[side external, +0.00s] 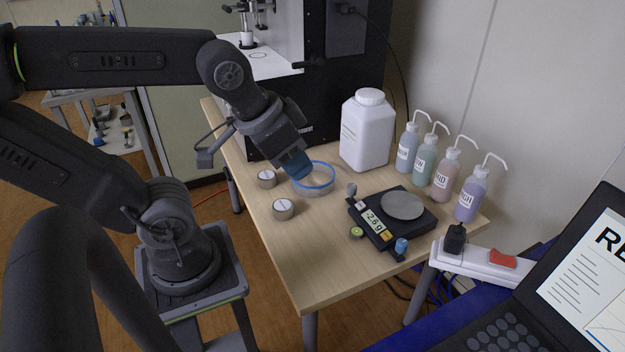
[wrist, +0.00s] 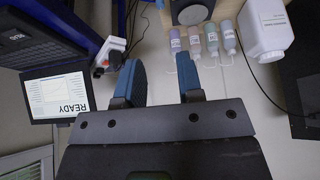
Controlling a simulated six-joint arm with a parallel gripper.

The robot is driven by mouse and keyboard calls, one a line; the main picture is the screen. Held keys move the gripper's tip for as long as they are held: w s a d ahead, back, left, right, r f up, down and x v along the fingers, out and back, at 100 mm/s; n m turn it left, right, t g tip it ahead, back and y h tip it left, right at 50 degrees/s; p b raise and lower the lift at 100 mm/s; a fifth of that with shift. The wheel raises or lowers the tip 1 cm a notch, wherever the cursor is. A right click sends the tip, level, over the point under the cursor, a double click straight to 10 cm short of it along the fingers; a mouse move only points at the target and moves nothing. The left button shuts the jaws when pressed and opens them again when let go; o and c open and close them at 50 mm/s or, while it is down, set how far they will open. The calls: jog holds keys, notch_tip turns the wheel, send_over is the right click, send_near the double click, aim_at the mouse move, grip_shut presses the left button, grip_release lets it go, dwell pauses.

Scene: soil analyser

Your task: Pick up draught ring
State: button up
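The draught ring (side external: 318,186) is a clear, low cylinder with a blue rim. It stands upright on the wooden table in the side external view, left of the balance. My gripper (side external: 297,170) has blue fingers and hangs tilted at the ring's back left rim, covering part of it. I cannot tell whether the fingers touch the rim. In the wrist view my gripper (wrist: 161,78) shows a clear gap between its two blue fingers. I cannot make out the ring with certainty there.
Two small tins (side external: 284,209) (side external: 267,179) stand left of the ring. A black balance (side external: 423,220) with a round pan (side external: 403,206) stands to its right. A white jug (side external: 367,135) and several wash bottles (side external: 471,196) stand behind. The table's front is clear.

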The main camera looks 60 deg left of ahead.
jog(key=w+a+f+n+g+y, duration=0.1)
jog(key=w+a+f+n+g, duration=0.1)
jog(key=w+a+n, duration=0.55)
jog(key=n+g+h, duration=0.1)
jog(key=n+g, duration=0.3)
jog(key=n, duration=0.7)
send_over(294, 191)
notch_tip(294, 191, down, 20)
notch_tip(294, 191, down, 8)
jog(key=shift+s+a, duration=0.1)
jog(key=shift+a, duration=0.05)
jog(key=shift+a+f, duration=0.1)
jog(key=shift+f, duration=2.95)
grip_shut()
